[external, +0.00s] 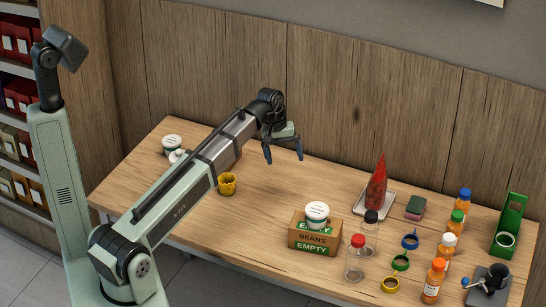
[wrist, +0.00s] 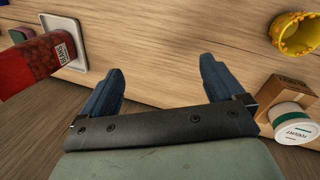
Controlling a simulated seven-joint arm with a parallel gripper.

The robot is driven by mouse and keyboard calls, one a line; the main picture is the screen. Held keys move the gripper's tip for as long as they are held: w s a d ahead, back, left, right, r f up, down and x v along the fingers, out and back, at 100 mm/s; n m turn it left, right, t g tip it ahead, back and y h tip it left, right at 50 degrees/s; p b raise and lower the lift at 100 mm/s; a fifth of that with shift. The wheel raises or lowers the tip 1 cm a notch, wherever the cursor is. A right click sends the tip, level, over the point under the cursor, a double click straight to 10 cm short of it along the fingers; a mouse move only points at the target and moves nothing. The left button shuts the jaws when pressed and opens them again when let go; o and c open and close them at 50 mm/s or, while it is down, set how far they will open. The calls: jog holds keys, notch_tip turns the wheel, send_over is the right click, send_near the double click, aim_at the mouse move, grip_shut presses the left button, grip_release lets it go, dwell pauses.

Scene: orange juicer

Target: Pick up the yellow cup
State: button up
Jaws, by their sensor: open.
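The yellow cup (external: 227,184) stands on the wooden table, left of the middle in the external view and just below my arm. In the wrist view the yellow cup (wrist: 294,35) is at the top right, cut off by the picture edge. My gripper (external: 284,153) is above the table, to the right of the cup and apart from it. In the wrist view my gripper (wrist: 160,90) has its two blue fingers spread wide, with only bare table between them.
A cardboard box (external: 315,232) carries a white tub (external: 317,213). A red bag (external: 377,186) stands on a white tray (external: 361,207). Jars, bottles and coloured rings crowd the right side. White tubs (external: 172,145) stand at the left. The table's middle is clear.

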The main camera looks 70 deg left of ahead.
jog(key=s+a+r+n+g+y, duration=0.1)
jog(key=s+a+n, duration=0.3)
jog(key=s, duration=0.4)
jog(key=s+a+n+g+y, duration=0.1)
jog(key=s+a+n, duration=0.25)
jog(key=s, duration=0.55)
send_near(227, 180)
jog(key=shift+s+d+f, duration=0.1)
jog(key=shift+d+f, duration=0.25)
jog(key=shift+f, duration=1)
jog(key=shift+s+d+f, duration=0.15)
jog(key=shift+d+f, duration=0.15)
jog(key=shift+f, duration=1.1)
jog(key=shift+s+d+f, duration=0.1)
jog(key=shift+d+f, duration=0.25)
jog(key=shift+f, duration=1)
jog(key=shift+c, duration=0.2)
jog(key=c, duration=1)
